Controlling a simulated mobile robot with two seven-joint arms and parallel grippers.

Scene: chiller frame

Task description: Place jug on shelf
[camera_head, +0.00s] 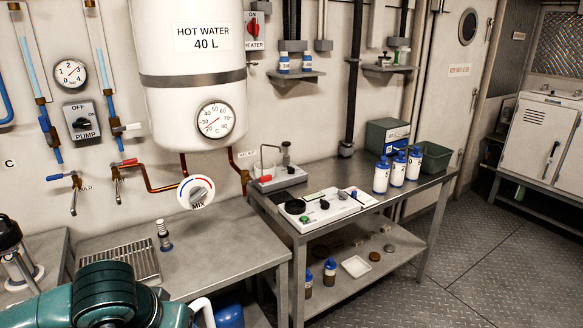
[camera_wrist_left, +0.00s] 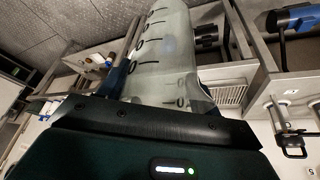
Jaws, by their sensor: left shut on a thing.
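The jug (camera_wrist_left: 162,50) is a translucent pale vessel with dark graduation marks. It fills the middle of the left wrist view and looks tilted there. My left gripper (camera_wrist_left: 168,85) is shut on it, with dark fingers on either side. In the head view my teal left arm is at the bottom left, and its fingertips are hidden. A white curved piece (camera_head: 203,312) beside it may be part of the jug. Shelves in view are the lower shelf (camera_head: 330,290) under the right bench and two small wall shelves (camera_head: 297,77), (camera_head: 388,69). My right gripper is not in view.
The right bench (camera_head: 440,185) carries a white panel with knobs (camera_head: 325,207), several white bottles with blue caps (camera_head: 381,177) and a green bin (camera_head: 432,158). The lower shelf holds small bottles, a white tray (camera_head: 356,266) and discs. The left bench (camera_head: 215,255) has bare room beside a drain grate (camera_head: 130,262).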

